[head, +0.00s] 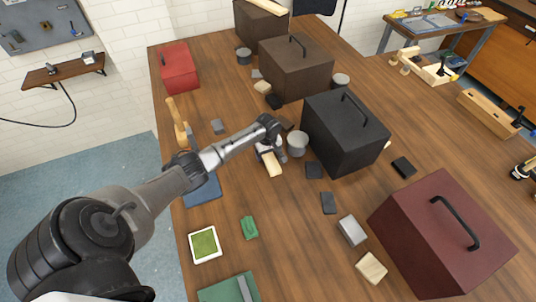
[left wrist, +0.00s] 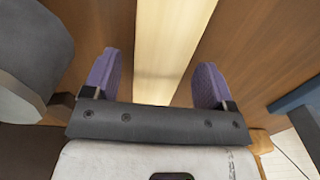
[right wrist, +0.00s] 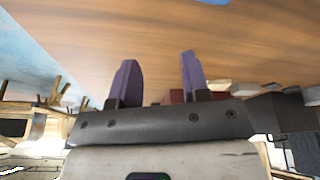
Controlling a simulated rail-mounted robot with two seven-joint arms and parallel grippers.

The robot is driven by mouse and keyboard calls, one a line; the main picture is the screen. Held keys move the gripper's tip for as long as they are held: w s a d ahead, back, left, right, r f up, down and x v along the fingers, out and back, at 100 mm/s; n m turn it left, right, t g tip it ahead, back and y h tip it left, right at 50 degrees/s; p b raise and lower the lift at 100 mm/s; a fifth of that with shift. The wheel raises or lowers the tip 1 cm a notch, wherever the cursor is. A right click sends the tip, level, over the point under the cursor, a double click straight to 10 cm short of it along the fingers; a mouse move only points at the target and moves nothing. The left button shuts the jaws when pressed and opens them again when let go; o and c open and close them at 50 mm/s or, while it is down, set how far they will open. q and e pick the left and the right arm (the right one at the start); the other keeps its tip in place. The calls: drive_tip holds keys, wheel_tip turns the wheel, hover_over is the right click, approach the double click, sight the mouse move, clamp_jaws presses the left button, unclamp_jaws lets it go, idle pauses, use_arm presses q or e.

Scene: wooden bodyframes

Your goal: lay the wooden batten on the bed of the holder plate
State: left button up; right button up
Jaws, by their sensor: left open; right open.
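The wooden batten (head: 273,165) is a pale, narrow strip near the middle of the table in the head view. My left gripper (head: 267,152) is over it, with its wrist and fingers hiding part of it. In the left wrist view the batten (left wrist: 170,45) runs lengthwise between the two purple fingers of the open gripper (left wrist: 156,62), with gaps on both sides. A blue plate (head: 203,191) lies partly behind my left arm, and a green plate with a grey strip (head: 222,290) lies at the near edge. I cannot tell which is the holder plate. My right gripper (right wrist: 158,62) is open and empty.
A black box (head: 345,135) and a grey cup (head: 297,144) stand close right of my left gripper. A maroon box (head: 440,235), a white-framed green tile (head: 205,245) and small blocks lie nearer. A red box (head: 179,67) stands far left. Bare wood lies around the green piece (head: 249,227).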

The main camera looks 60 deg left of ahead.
sight(268, 155)
use_arm(q)
wheel_tip(268, 155, up, 10)
drive_tip(key=p, duration=0.1)
drive_tip(key=shift+o, duration=0.5)
drive_tip(key=shift+r, duration=0.65)
